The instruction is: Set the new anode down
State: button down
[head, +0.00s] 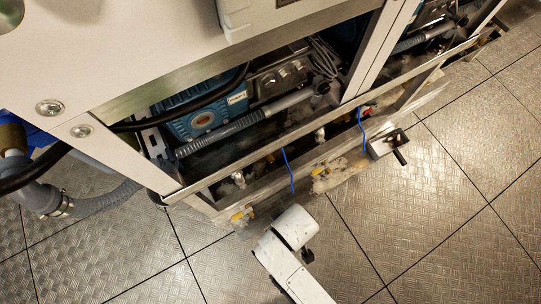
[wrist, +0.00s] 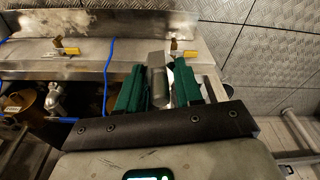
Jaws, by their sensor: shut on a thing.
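My gripper (wrist: 158,92) shows in the wrist view, its two dark green fingers closed from both sides on a small grey piece. This piece, which I take to be the new anode (wrist: 157,84), stands between the fingers, and its lower part is hidden by the gripper body. The gripper is over or near the metal ledge (wrist: 30,70); whether the piece touches anything there cannot be told. In the head view I see my white arm at the bottom middle, but cannot make out the gripper or the piece.
The open machine cabinet holds a blue pump (head: 203,112) and grey hoses (head: 220,133). A white box with black parts (head: 385,146) sits at the ledge. Tiled floor (head: 450,220) is clear.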

jog(key=w+d+f+m+b, duration=0.1)
jog(key=w+d+f+b, duration=0.25)
jog(key=f+b, duration=0.35)
jog(key=w+d+f+m+b, duration=0.15)
jog(key=d+f+b, duration=0.3)
jog(key=f, duration=0.45)
jog(key=w+d+f+b, duration=0.3)
jog(key=f+b, duration=0.4)
jog(key=f, duration=0.2)
jog(key=b, duration=0.7)
send_over(273, 211)
jog(key=f, duration=0.6)
jog(key=d+f, duration=0.1)
jog(key=f, duration=0.1)
jog(key=shift+s+f, duration=0.25)
jog(key=shift+f, duration=0.15)
jog(key=shift+a+f+b, duration=0.2)
jog(key=shift+b, duration=0.2)
jog(key=f, duration=0.1)
jog(key=f+b, duration=0.2)
jog(key=shift+a+f, duration=0.25)
jog(key=shift+f, duration=0.05)
jog(key=shift+r, duration=0.1)
